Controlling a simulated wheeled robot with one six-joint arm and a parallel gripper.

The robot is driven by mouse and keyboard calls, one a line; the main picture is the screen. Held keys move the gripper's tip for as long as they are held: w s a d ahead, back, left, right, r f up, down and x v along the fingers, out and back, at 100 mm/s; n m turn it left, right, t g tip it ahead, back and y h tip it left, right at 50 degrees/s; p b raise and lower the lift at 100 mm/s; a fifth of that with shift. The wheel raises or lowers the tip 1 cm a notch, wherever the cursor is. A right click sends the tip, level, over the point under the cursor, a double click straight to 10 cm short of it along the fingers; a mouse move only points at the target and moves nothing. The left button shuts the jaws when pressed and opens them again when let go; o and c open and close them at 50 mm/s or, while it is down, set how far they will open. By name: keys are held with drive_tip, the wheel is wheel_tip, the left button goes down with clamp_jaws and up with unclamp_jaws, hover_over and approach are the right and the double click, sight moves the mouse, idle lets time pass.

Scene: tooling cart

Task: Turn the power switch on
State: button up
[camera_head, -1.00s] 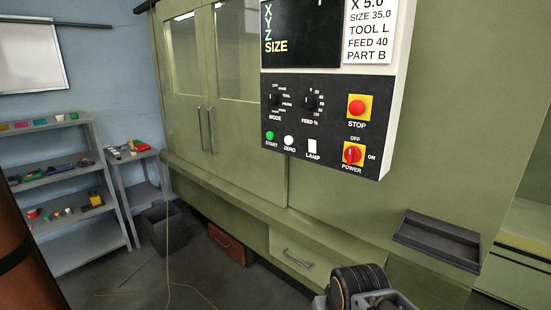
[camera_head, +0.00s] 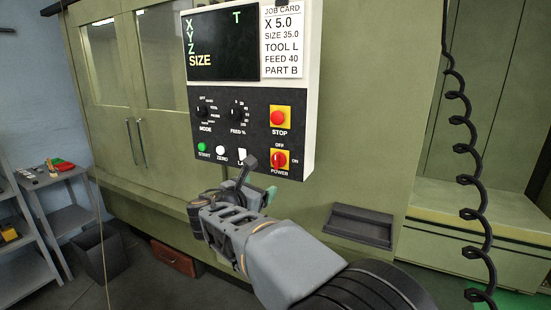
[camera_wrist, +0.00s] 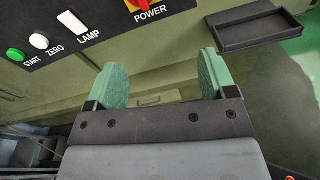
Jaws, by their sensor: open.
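The power switch (camera_head: 279,160) is a red rotary knob on a yellow plate at the lower right of the control panel. OFF is printed above it and ON to its right; its grip looks roughly upright, toward OFF. In the wrist view the lower part of the switch (camera_wrist: 143,5) shows at the top edge, mostly cut off. My gripper (camera_wrist: 162,62) is open and empty, its two green fingers apart below the POWER label. In the head view my gripper (camera_head: 260,179) is in front of the panel's lower edge, left of and below the switch, covering part of the LAMP label.
The red STOP button (camera_head: 279,118) sits just above the switch. The green START button (camera_head: 202,147) and white ZERO button (camera_head: 220,152) are to the left. A dark tray (camera_head: 360,226) juts out at lower right. A coiled cable (camera_head: 467,150) hangs at far right.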

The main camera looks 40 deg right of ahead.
sight(275, 161)
drive_tip(key=w+d+p, duration=0.1)
drive_tip(key=w+d, duration=0.1)
drive_tip(key=d, duration=0.2)
drive_tip(key=w+d+r+n+p, duration=0.1)
drive_tip(key=w+d, duration=0.2)
drive_tip(key=d, duration=0.1)
drive_tip(key=w+d+r+n+h+p, duration=0.1)
drive_tip(key=w+d, duration=0.2)
drive_tip(key=d, duration=0.1)
drive_tip(key=shift+w+r+t+p, duration=0.1)
drive_tip(key=shift+r+t+p, duration=0.1)
drive_tip(key=shift+t+p, duration=0.15)
drive_tip(key=shift+c, duration=0.3)
drive_tip(key=c, duration=0.8)
drive_tip(key=shift+c, duration=0.2)
drive_tip(key=shift+b, duration=0.3)
